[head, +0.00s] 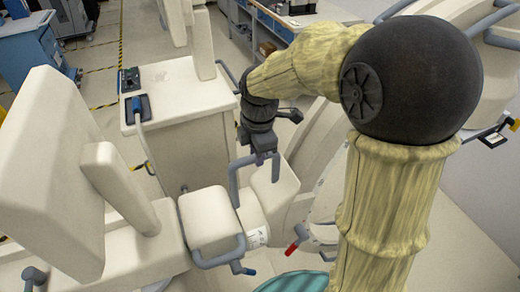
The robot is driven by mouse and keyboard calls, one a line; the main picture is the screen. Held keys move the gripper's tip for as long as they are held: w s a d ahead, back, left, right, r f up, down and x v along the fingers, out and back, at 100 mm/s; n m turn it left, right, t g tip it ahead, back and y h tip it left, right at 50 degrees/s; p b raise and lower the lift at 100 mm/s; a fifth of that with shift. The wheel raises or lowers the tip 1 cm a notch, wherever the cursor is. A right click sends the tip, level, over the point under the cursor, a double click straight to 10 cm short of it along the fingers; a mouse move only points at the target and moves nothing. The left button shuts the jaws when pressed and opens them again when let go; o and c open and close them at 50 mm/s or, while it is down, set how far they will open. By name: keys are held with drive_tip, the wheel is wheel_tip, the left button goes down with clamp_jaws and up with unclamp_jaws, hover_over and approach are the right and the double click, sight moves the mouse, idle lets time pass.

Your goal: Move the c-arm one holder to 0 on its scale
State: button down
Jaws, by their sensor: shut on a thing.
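The cream c-arm assembly (208,220) stands in the lower middle of the head view, with two padded blocks side by side. A grey U-shaped handle (234,180) rises around the right block (275,186). My gripper (265,155), dark and pointing down, is shut on the top bar of this handle. My forearm comes in from the right and partly covers the c-arm behind. A pale ring with a small white label (257,237) sits between the blocks. I cannot read any scale marks or the 0 from here.
A second grey handle (220,260) with a blue tip is on the left block. A red-tipped lever (295,243) is to its right. A large cream panel (55,170) stands at left and a cream cart (180,105) behind. Open floor shows at upper left.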

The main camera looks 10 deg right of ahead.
drive_tip(key=shift+s+d+f, duration=0.1)
drive_tip(key=shift+s, duration=0.2)
drive_tip(key=c, duration=1.4)
unclamp_jaws()
drive_tip(key=shift+c, duration=0.2)
drive_tip(key=shift+o, duration=0.9)
drive_tip(key=shift+s, duration=0.15)
drive_tip(key=shift+r, duration=0.2)
drive_tip(key=shift+r, duration=0.85)
wheel_tip(320, 180, up, 15)
drive_tip(key=s+b, duration=0.1)
drive_tip(key=shift+s+d+r, duration=0.2)
drive_tip(key=shift+s+d, duration=0.05)
